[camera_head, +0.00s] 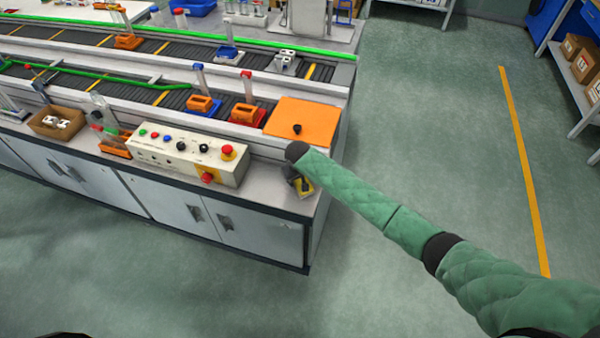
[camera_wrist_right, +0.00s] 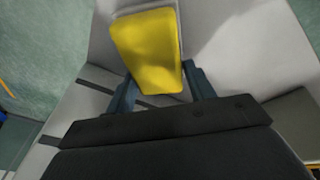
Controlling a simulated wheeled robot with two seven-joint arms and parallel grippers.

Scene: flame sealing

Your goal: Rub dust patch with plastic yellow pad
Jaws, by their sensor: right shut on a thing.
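The yellow pad (camera_wrist_right: 148,50) is held between the two fingers of my right gripper (camera_wrist_right: 160,92) in the right wrist view, with pale surface around it. In the head view my right gripper (camera_head: 300,184) is at the right front corner of the bench, just in front of the orange panel. A bit of the yellow pad (camera_head: 306,187) shows there beside the gripper. I cannot tell whether the pad touches the bench top. I cannot make out a dust patch in either view. My left gripper is not in view.
The orange panel (camera_head: 302,121) with a black knob lies behind my right gripper. A control box (camera_head: 188,157) with several buttons stands to its left. Orange holders (camera_head: 247,115) stand on the conveyor (camera_head: 165,97). Open floor (camera_head: 430,130) lies right of the bench.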

